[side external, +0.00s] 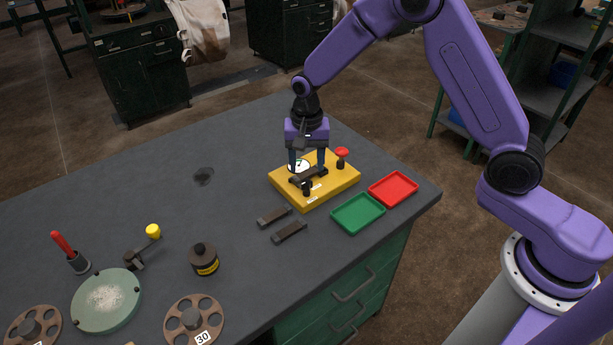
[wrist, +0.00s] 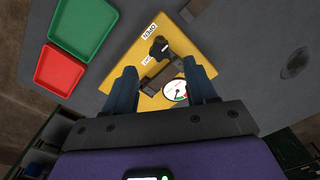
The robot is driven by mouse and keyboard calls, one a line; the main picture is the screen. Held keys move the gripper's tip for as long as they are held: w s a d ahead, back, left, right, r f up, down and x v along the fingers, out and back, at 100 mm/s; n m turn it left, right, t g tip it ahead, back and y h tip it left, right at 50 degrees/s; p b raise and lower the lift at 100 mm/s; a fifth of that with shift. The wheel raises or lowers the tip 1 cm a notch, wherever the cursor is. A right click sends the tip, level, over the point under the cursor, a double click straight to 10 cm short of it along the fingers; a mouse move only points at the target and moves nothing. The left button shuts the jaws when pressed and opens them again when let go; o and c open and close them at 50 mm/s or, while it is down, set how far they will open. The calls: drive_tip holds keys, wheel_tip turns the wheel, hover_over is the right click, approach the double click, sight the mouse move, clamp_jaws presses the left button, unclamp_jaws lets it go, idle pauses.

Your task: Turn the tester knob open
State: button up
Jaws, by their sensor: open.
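The yellow tester (side external: 342,182) lies on the grey bench, under my gripper (side external: 307,168). Its black knob (wrist: 159,46) shows in the wrist view beside a white label reading OPEN (wrist: 150,32); a second small label (wrist: 147,61) is close by. In the side view the knob (side external: 307,188) is at the tester's front. A dark bar (wrist: 158,78) and a round white gauge (wrist: 175,88) are on the tester near the knob. My gripper (wrist: 160,72) is open, its fingers apart above the tester. The knob appears beyond the fingertips, and I see no grip on it.
A red-capped post (side external: 341,153) rises from the tester near my gripper. Green (side external: 358,214) and red (side external: 393,189) trays lie right of it. Two dark bars (side external: 275,216) (side external: 290,232) lie in front.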

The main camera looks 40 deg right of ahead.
sight(306, 181)
drive_tip(key=shift+f, duration=2.6)
clamp_jaws()
